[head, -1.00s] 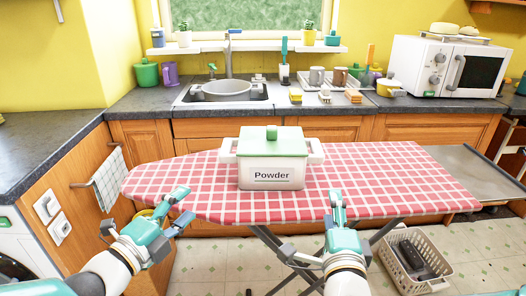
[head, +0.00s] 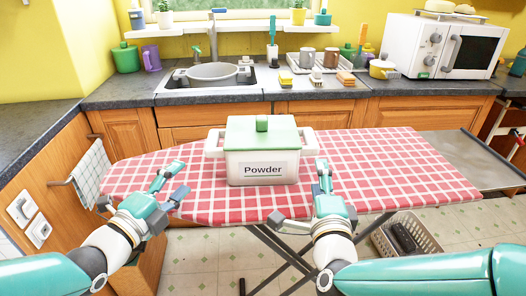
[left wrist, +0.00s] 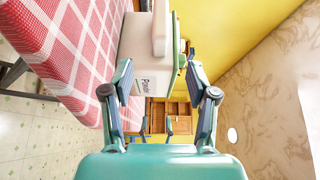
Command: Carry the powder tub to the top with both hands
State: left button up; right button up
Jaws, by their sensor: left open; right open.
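The powder tub (head: 263,169) is white with a pale green lid, a green knob, a side handle at each end and a "Powder" label. It stands upright on the red checked ironing board (head: 380,165). My left gripper (head: 176,180) is open and empty, left of the tub and nearer to me, apart from its left handle. In the left wrist view the tub (left wrist: 140,55) shows beyond and between the open fingers (left wrist: 160,68). My right gripper (head: 316,188) is open and empty, close in front of the tub's right side; the head view does not show whether they touch.
A laundry basket (head: 405,240) stands on the floor at right.

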aim_at(218, 144)
pick_arm(q)
jog(key=x, duration=1.5)
jog(key=shift+f, duration=0.1)
pick_arm(e)
jog(key=w, duration=0.5)
jog(key=w+d, duration=0.1)
jog(key=w, duration=0.9)
jog(key=shift+d, duration=0.35)
pick_arm(q)
jog(key=c, duration=1)
pick_arm(e)
jog(key=shift+f, duration=0.1)
jog(key=c, duration=1)
pick_arm(q)
grip_shut()
pick_arm(e)
grip_shut()
pick_arm(q)
jog(key=shift+f, duration=0.1)
